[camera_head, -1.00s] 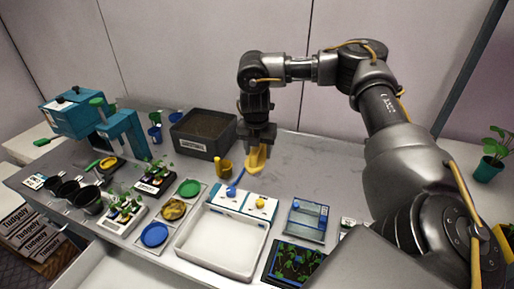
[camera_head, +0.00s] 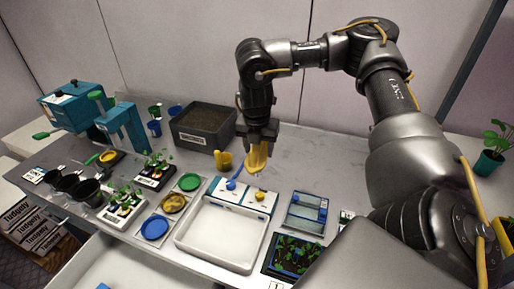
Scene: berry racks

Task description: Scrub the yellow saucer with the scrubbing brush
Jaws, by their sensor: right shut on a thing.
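The yellow saucer (camera_head: 174,203) lies on the table with brown dirt over it, between a green saucer (camera_head: 189,182) and a blue saucer (camera_head: 154,228). My right gripper (camera_head: 258,140) is shut on a yellow thing, which looks like the scrubbing brush (camera_head: 256,160). It hangs down behind the white tray, to the right of the yellow saucer and apart from it. Whether its lower end touches the table, I cannot tell. My left gripper is not in view.
A white tray (camera_head: 183,240) stands right of the saucers. Behind them are a yellow cup (camera_head: 224,160) and a soil-filled grey bin (camera_head: 190,143). Seedling trays stand left of the saucers and at the front right.

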